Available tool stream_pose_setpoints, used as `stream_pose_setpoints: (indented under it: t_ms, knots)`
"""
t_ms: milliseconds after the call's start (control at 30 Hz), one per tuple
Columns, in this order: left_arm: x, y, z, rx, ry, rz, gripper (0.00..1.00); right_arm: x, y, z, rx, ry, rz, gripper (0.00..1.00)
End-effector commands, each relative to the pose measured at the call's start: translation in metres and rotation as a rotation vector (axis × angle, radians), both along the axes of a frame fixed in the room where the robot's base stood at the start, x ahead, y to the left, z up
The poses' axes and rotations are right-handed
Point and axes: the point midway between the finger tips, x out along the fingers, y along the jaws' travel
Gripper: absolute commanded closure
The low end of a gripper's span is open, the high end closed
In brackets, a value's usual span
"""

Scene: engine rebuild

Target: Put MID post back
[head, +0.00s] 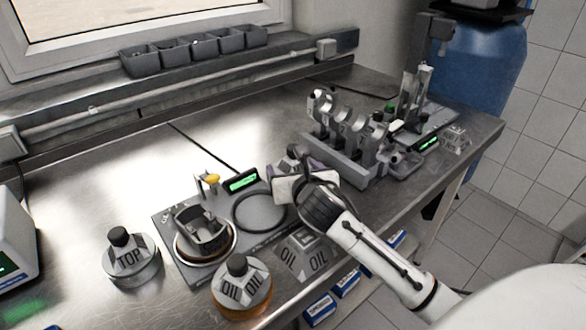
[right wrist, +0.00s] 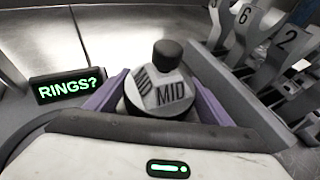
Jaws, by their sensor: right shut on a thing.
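The MID post (right wrist: 160,85) is a squat piece with faceted faces marked MID and a dark round knob on top. It sits between the purple-lined fingers of my right gripper (right wrist: 158,100), which is shut on it. In the head view my right gripper (head: 296,182) is above the bench, right of an empty dark ring (head: 260,211), and hides most of the post. Whether the post touches the surface below cannot be told. My left gripper is not in view.
A piston-like part (head: 203,232) sits in a round holder beside the ring. A small display (right wrist: 67,86) reads "RINGS?". A rack of numbered connecting rods (head: 345,165) stands right of the gripper. A faceted OIL-marked piece (head: 303,258) lies near the front edge. The bench's back left is clear.

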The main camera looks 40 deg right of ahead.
Motion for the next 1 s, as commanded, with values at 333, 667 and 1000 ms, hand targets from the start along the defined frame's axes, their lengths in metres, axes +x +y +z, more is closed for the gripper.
stream_pose_setpoints:
  t_ms: [333,667,1000]
  knots:
    - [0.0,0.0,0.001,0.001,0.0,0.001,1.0,0.0,0.0,-0.003,0.0,0.001,0.0,0.07]
    - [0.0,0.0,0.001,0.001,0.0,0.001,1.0,-0.013,0.005,0.007,-0.002,0.002,0.002,0.07]
    - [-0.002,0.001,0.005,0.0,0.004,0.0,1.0,-0.075,0.031,0.035,0.0,0.002,0.003,0.07]
